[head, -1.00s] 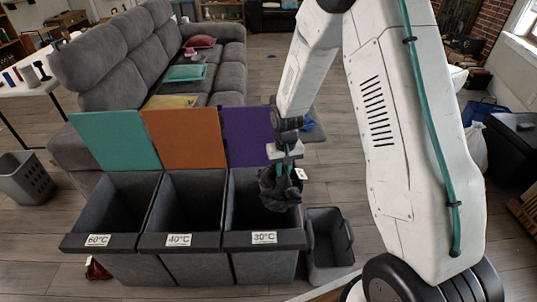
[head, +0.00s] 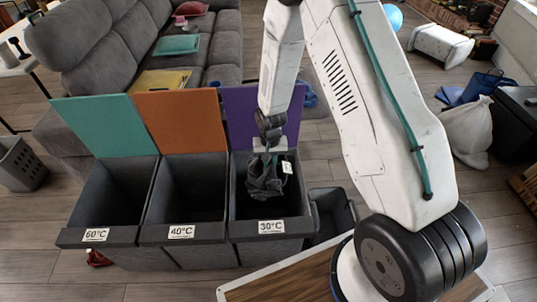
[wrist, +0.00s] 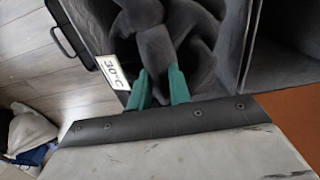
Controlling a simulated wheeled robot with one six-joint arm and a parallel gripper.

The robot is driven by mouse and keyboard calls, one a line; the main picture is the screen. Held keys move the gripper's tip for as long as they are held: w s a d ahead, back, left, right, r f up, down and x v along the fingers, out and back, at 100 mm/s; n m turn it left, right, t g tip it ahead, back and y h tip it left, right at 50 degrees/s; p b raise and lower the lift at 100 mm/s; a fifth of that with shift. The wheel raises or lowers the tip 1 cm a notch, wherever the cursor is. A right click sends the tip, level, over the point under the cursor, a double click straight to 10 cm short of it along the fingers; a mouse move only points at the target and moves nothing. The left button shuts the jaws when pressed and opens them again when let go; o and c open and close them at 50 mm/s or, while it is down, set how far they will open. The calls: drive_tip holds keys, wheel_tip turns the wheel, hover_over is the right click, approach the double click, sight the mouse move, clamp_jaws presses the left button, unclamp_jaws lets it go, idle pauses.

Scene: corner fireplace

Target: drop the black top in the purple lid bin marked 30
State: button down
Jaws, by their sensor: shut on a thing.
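The black top (head: 264,178) hangs crumpled from my gripper (head: 268,158), over the opening of the right-hand bin. That bin (head: 271,236) has a raised purple lid (head: 237,118) and a label reading 30°C (head: 271,226). The cloth hides part of the bin's inside.
The 40°C bin (head: 181,232) with an orange lid and the 60°C bin (head: 95,236) with a teal lid stand to the left, both open. A grey basket (head: 335,212) stands right of the bins. A grey sofa (head: 110,50) is behind.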

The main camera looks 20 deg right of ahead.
drive_tip(key=shift+f, duration=3.25)
drive_tip(key=c, duration=1.2)
unclamp_jaws()
drive_tip(key=shift+r, duration=0.15)
